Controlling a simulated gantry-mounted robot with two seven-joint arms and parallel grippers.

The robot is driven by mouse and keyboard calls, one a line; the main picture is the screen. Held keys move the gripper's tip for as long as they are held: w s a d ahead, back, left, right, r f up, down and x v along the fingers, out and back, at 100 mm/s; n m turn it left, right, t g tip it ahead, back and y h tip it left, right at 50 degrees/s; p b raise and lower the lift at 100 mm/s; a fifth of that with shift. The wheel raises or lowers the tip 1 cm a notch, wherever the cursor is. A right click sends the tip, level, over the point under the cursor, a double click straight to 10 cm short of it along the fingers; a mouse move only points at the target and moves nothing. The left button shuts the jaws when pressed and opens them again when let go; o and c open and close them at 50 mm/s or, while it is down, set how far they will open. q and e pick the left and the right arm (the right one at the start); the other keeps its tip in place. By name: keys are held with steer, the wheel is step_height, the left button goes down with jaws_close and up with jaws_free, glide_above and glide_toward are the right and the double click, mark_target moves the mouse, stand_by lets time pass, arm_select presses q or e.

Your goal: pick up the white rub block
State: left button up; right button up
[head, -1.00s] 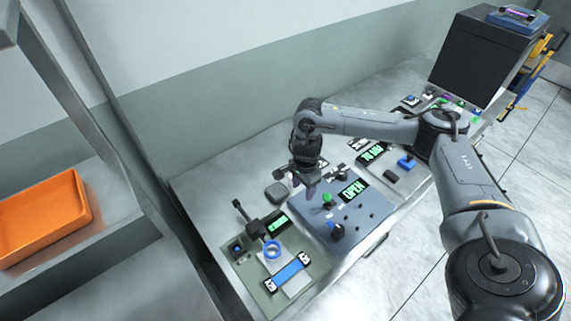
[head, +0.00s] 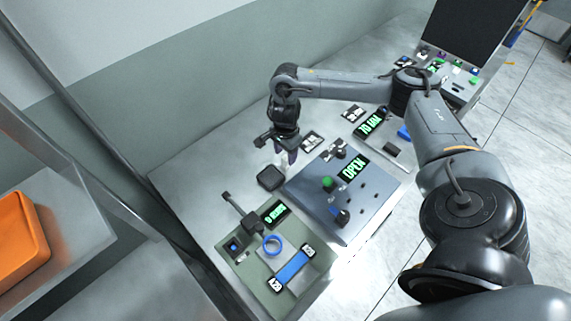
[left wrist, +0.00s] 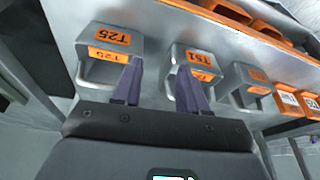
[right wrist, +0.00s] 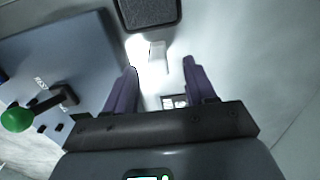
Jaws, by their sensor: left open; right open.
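The white rub block (right wrist: 158,58) stands on the bright metal bench top in the right wrist view, close to a dark square pad (right wrist: 150,12). My right gripper (right wrist: 160,72) is open, with its purple fingers pointing toward the block and one finger to each side of it in the picture. I cannot tell whether they touch it. In the head view my right gripper (head: 286,156) hangs over the bench behind the dark pad, and the block is hard to make out there. My left gripper (left wrist: 159,68) is open and empty in the left wrist view, facing a rack.
A blue-grey panel (head: 372,209) with a green knob (head: 327,183) and an OPEN display lies beside my right gripper. A green plate with a blue strip (head: 292,267) lies nearer. Grey bins labelled T25 (left wrist: 100,60) and T51 (left wrist: 190,85) hang before my left gripper.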

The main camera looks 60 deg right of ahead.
mark_target(285, 158)
steer(key=shift+s+a+f, duration=0.1)
steer(key=shift+f, duration=2.45)
steer(key=shift+c, duration=0.4)
jaws_close()
